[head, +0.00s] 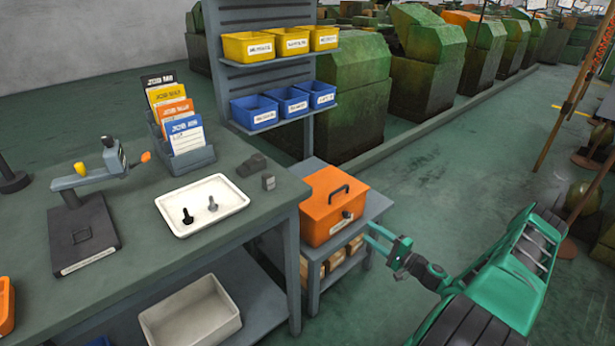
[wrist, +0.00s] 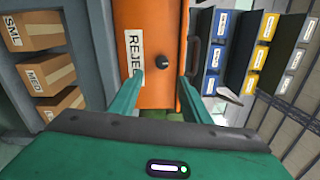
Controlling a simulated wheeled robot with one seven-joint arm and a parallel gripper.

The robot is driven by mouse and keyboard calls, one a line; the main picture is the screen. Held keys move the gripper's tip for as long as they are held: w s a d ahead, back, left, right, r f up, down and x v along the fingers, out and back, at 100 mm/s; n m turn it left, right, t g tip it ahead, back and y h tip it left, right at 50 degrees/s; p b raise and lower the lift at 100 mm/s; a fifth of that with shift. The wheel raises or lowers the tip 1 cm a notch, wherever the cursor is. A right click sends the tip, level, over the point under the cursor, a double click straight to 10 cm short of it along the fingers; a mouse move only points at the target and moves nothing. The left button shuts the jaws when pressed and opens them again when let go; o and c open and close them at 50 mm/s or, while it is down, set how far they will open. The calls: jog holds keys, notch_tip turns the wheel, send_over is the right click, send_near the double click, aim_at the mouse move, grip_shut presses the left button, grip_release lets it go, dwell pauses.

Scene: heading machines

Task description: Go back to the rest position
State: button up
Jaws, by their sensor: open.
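My gripper (head: 380,240) is at the right of the bench, in front of the orange box, with its two green fingers spread apart. In the wrist view the open fingers of my gripper (wrist: 164,90) have nothing between them, and the orange box (wrist: 165,30) with a label reading "REJE" and a dark knob lies beyond. In the head view the orange box (head: 322,207) is closed, with a black handle on top, and stands on a small grey side stand. A gap between the fingertips and the box cannot be judged exactly.
A rack with yellow bins (head: 248,47) and blue bins (head: 254,112) stands behind. Green floor (head: 420,170) is open at right.

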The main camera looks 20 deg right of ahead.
jog(key=s+a+r+n+g+y, duration=0.2)
jog(key=s+a+r+n+g, duration=0.4)
jog(key=a+r+n+g, duration=0.55)
jog(key=s+d+r+g+h, duration=0.2)
jog(key=s+r+g+h, duration=0.35)
jog(key=s+r, duration=1)
jog(key=s+a+r+m+h, duration=0.2)
jog(key=s+r, duration=0.8)
jog(key=s, duration=0.5)
jog(key=shift+a, duration=0.2)
jog(key=shift+r+h, duration=0.1)
jog(key=shift+h, duration=0.15)
